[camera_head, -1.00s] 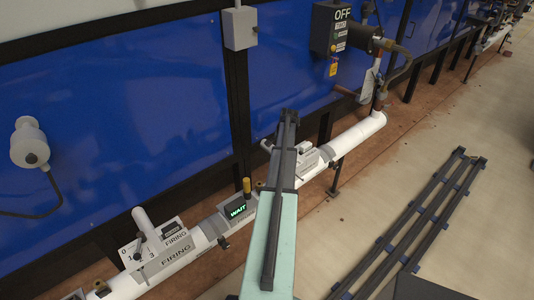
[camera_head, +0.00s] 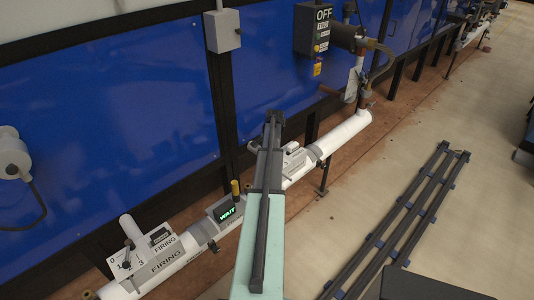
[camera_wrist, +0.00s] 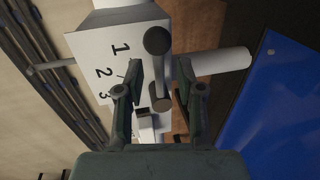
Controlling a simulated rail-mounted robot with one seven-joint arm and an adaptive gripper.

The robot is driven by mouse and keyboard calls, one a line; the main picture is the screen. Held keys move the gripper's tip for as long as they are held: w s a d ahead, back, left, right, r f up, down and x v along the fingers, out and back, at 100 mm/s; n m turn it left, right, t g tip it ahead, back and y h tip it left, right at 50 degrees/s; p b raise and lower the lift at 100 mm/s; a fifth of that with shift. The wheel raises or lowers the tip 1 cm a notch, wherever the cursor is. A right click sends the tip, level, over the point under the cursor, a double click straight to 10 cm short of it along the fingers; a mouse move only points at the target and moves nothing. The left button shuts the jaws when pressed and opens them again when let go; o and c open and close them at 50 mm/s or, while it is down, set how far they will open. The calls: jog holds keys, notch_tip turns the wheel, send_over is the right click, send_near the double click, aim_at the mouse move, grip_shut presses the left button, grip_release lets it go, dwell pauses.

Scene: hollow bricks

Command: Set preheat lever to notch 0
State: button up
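In the wrist view, a dark lever with a round knob (camera_wrist: 157,42) stands in front of a white notch plate (camera_wrist: 98,62) marked 1, 2 and 3. No 0 shows on the visible part. My gripper (camera_wrist: 158,78) is open, with one finger on each side of the lever; I cannot tell whether either touches it. In the head view, a white plate (camera_head: 117,266) with 0, 1 and 3 and a dark lever sits at lower left, beside a FIRING label. My gripper is not visible there, and my arm hides part of the pipe.
A WAIT display (camera_head: 227,213) sits on the white pipe (camera_head: 340,137), near a yellow-topped post (camera_head: 235,187). Blue panels (camera_head: 100,110) rise behind. A black OFF box (camera_head: 313,30) hangs above. Dark rails (camera_head: 400,220) lie on the floor at right.

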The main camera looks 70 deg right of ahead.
notch_tip(320, 180, up, 12)
jog(key=s+a, duration=0.1)
jog(key=s, duration=0.1)
jog(key=shift+f, duration=0.2)
dwell(0.3)
